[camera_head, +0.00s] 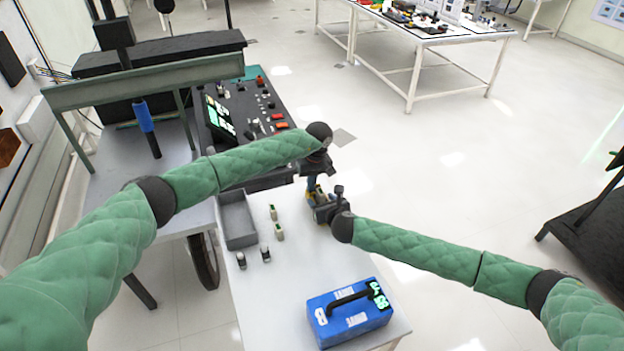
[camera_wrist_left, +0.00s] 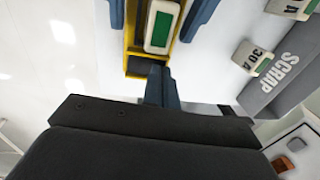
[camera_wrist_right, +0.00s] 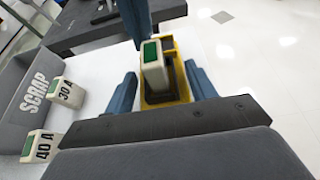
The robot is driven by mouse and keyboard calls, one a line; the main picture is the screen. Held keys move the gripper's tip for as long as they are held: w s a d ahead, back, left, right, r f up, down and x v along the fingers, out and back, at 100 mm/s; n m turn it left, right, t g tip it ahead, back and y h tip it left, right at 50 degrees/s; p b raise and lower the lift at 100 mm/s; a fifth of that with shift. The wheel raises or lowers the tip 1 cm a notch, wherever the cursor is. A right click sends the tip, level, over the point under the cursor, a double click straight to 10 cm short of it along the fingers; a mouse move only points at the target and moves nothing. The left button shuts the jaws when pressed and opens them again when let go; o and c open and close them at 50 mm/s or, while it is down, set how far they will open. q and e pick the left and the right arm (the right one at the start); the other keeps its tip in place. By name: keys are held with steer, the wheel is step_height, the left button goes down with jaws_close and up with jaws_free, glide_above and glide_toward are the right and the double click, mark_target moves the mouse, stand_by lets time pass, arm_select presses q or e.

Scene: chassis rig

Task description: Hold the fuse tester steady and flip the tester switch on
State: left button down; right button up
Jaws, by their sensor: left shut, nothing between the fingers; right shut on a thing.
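The fuse tester is a yellow holder (camera_wrist_right: 183,78) with a white, green-topped fuse (camera_wrist_right: 153,68) standing in it. It also shows in the left wrist view (camera_wrist_left: 130,30), with a dark block at its near end. In the head view the tester is mostly hidden by my grippers. My right gripper (camera_head: 320,204) is shut on the tester, with one blue finger on each side. My left gripper (camera_head: 312,185) is shut and empty, pointing down. Its blue fingertips (camera_wrist_left: 158,82) are close to the tester's dark end; whether they touch is unclear. I cannot make out the switch position.
A grey SCRAP bin (camera_head: 236,222) stands left of the tester, with loose fuses (camera_head: 279,232) beside it and two dark-topped items (camera_head: 265,254) nearer. A blue case (camera_head: 340,327) sits at the table's near end. A control panel (camera_head: 245,120) stands behind. The white tabletop (camera_head: 262,295) is clear between.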

stand_by(0.3)
arm_select(q)
steer(key=shift+a+f, duration=0.15)
steer(key=shift+f, duration=0.05)
steer(key=shift+d, duration=0.25)
steer(key=shift+w+d+r, duration=0.3)
steer(key=shift+d, duration=0.2)
step_height(320, 180, up, 14)
steer(key=a, duration=0.1)
steer(key=shift+s+a, duration=0.3)
stand_by(0.4)
steer(key=shift+f, duration=0.1)
arm_select(e)
steer(key=o, duration=1.1)
